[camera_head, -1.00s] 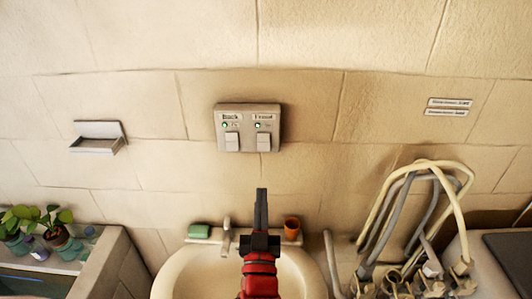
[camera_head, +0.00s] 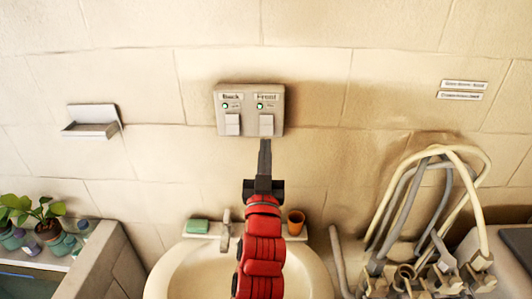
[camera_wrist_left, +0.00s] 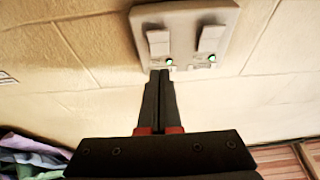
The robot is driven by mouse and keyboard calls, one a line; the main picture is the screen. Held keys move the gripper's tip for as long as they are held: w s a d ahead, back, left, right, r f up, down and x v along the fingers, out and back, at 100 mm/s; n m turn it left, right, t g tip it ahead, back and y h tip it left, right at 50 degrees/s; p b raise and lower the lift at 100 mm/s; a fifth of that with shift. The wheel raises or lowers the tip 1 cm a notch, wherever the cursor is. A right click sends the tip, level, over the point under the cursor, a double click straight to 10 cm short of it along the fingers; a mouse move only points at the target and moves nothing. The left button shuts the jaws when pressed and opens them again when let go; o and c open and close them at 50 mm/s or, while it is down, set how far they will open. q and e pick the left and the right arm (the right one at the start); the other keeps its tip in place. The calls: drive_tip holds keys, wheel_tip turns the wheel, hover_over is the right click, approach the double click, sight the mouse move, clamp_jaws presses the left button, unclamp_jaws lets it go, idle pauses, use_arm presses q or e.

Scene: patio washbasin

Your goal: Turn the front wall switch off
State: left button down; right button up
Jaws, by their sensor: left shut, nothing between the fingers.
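The grey switch panel (camera_head: 250,92) is fixed on the wall above the basin, with a Back rocker (camera_head: 232,125) on the left and a Front rocker (camera_head: 266,124) on the right. A small green light shows above each rocker. My left gripper (camera_head: 265,143) is shut and empty, its tips just below the Front rocker in the head view; I cannot tell whether they touch the panel. In the left wrist view the panel (camera_wrist_left: 187,22) appears upside down, with the Front rocker (camera_wrist_left: 158,42) on the left and the gripper tips (camera_wrist_left: 159,73) near its light. My right gripper is out of view.
Below are the washbasin (camera_head: 175,275), its tap (camera_head: 225,232), a green soap (camera_head: 197,226) and an orange cup (camera_head: 296,222). Bent hoses (camera_head: 440,150) rise at the right. A wall shelf (camera_head: 91,122) and potted plants (camera_head: 45,215) are at the left.

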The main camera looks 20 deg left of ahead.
sight(266, 126)
use_arm(q)
drive_tip(key=w+p, duration=0.1)
drive_tip(key=w, duration=0.1)
drive_tip(key=w+a+p, duration=0.1)
drive_tip(key=w, duration=0.1)
drive_tip(key=shift+w+a, duration=0.1)
drive_tip(key=shift+a, duration=0.05)
drive_tip(key=shift+w+a+f, duration=0.15)
drive_tip(key=shift+w+f, duration=0.2)
drive_tip(key=shift+w, duration=0.25)
